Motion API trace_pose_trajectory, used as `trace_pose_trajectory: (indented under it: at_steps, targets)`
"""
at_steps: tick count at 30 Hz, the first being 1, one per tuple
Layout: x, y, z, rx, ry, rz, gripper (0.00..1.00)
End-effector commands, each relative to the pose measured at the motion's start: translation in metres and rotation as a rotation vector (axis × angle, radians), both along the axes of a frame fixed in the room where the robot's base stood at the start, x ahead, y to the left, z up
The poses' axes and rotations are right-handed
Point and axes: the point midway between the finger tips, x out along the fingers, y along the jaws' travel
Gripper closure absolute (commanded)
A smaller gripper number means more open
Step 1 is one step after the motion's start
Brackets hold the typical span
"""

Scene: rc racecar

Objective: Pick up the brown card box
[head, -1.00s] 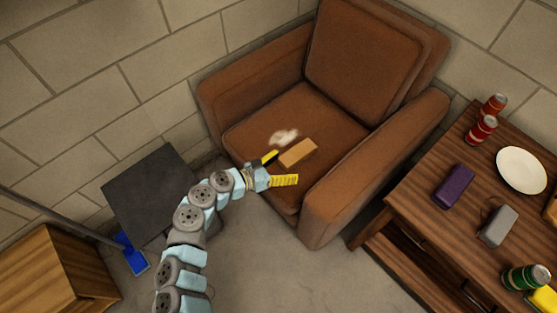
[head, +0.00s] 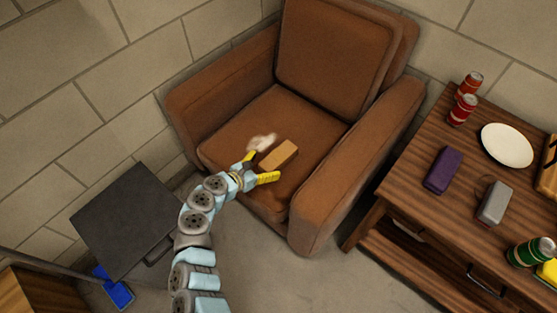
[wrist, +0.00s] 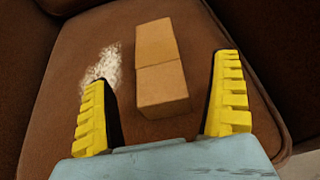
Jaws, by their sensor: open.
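The brown card box (head: 279,154) lies on the seat of the brown armchair (head: 240,125). In the wrist view the box (wrist: 160,65) is a tan oblong block with a seam across it, lying ahead of my gripper and between the lines of its fingers. My gripper (head: 259,168) has yellow fingers spread apart and empty, just in front of the near end of the box. In the wrist view the gripper (wrist: 160,105) shows one finger on each side of the box's near end, with a gap on both sides.
The armchair's arms (head: 360,165) rise on both sides of the seat. A pale patch (head: 261,142) marks the seat left of the box. A wooden table (head: 415,205) at right holds cans, a plate (head: 507,145), a purple block (head: 443,170) and a grey block (head: 494,202).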

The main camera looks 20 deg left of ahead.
Motion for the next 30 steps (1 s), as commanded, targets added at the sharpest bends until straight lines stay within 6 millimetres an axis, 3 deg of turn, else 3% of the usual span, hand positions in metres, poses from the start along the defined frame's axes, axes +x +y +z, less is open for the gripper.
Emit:
trace_pose_trajectory:
  at_steps: [6, 17, 30]
  targets:
    - [0.02, -0.008, -0.009, -0.002, 0.0, 0.002, 0.06]
    - [0.03, -0.012, -0.015, -0.002, 0.0, 0.002, 0.06]
    - [0.063, -0.022, -0.034, -0.003, -0.002, 0.003, 0.06]
